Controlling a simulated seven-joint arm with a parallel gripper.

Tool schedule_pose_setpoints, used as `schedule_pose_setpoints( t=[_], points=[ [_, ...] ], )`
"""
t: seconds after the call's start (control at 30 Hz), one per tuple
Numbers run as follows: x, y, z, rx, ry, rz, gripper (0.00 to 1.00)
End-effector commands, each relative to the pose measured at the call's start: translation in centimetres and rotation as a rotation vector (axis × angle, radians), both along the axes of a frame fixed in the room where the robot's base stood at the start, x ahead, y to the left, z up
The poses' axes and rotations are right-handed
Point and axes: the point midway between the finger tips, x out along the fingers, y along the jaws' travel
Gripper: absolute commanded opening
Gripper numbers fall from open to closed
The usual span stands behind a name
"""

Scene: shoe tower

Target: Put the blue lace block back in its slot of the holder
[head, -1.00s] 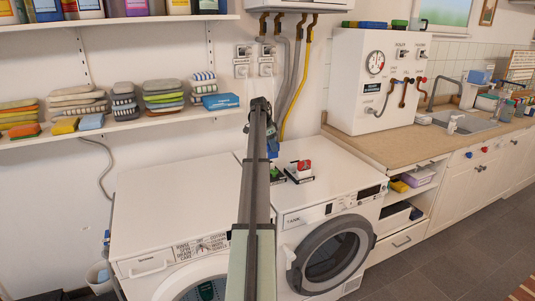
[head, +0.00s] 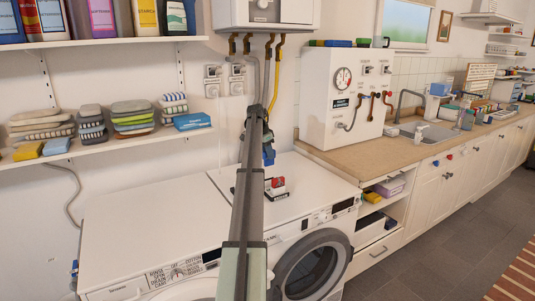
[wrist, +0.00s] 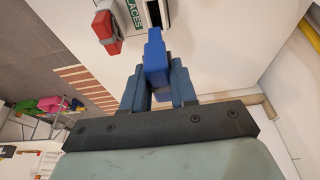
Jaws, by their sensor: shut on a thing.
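The blue lace block (wrist: 155,62) is held between the blue fingers of my gripper (wrist: 158,84) in the wrist view. Its far end points at the dark slot (wrist: 154,14) of the holder, just beyond it; I cannot tell whether it touches. A red block (wrist: 106,28) stands in the holder left of that label. In the head view my gripper (head: 268,155) is above the right washing machine, by the holder and its red block (head: 275,184). My arm hides part of the holder there.
The holder rests on the white top of the right washing machine (head: 310,190). A shelf of folded cloths (head: 130,122) is on the wall at left. A white box with a gauge (head: 335,95) stands on the counter at right. The machine top around the holder is mostly clear.

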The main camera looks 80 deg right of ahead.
Motion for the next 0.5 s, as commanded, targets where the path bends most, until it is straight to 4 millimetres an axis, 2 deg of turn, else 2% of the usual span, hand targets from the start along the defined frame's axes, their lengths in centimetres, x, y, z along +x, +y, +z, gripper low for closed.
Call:
schedule_pose_setpoints(
  t=[0.27, 0.5],
  points=[
    [0.0, 0.0, -0.3, 0.000, 0.000, -0.001, 0.00],
    [0.0, 0.0, -1.5, 0.000, 0.000, -0.001, 0.00]
  ],
)
